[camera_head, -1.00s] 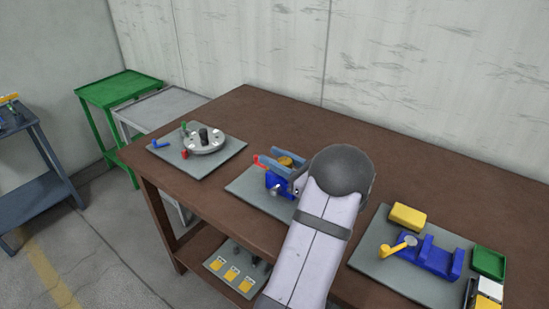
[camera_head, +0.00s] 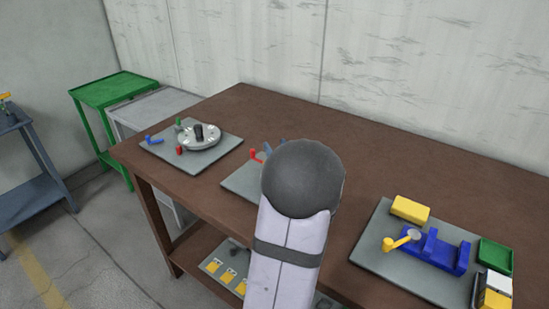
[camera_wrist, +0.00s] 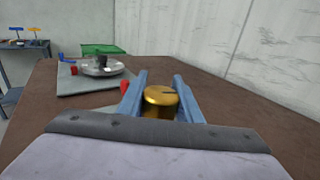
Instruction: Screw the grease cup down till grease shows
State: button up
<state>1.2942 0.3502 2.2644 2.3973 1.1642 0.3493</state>
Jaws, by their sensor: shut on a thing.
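The grease cup (camera_wrist: 160,103) is a brass-gold cylinder with a dark slot or mark on its top, seen in the wrist view. My gripper (camera_wrist: 160,78) has its two blue-grey fingers on either side of the cup and is shut on it. In the head view my arm hides the cup and most of the gripper. Only a bit of blue finger and a red part (camera_head: 256,155) show past the arm, above a grey plate (camera_head: 238,182). No grease can be made out.
A grey plate with a round metal disc (camera_head: 200,138) lies at the table's left end. On the right, another plate holds a blue block (camera_head: 430,252), a yellow block (camera_head: 410,208) and a green tray (camera_head: 495,256). The brown table (camera_head: 330,125) is bare towards the back.

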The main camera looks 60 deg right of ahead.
jog(key=shift+s+d+f+m+g+h+b, duration=0.15)
jog(key=shift+m+g+h+b, duration=0.5)
jog(key=shift+b, duration=0.6)
jog(key=shift+s+d+m+g+h+b, duration=0.1)
jog(key=shift+m+g+h+b, duration=0.55)
jog(key=shift+b, duration=0.6)
jog(key=shift+d+g+h+b, duration=0.1)
jog(key=shift+g+h+b, duration=0.2)
jog(key=shift+h+b, duration=0.15)
jog(key=shift+s+r+m, duration=0.1)
jog(key=shift+r+m, duration=0.2)
jog(key=shift+r, duration=0.05)
jog(key=o, duration=1)
jog(key=shift+o, duration=0.2)
jog(key=shift+f, duration=0.1)
jog(key=shift+s, duration=0.2)
jog(key=shift+b+v, duration=0.55)
jog(key=shift+v, duration=3)
jog(key=shift+w, duration=0.2)
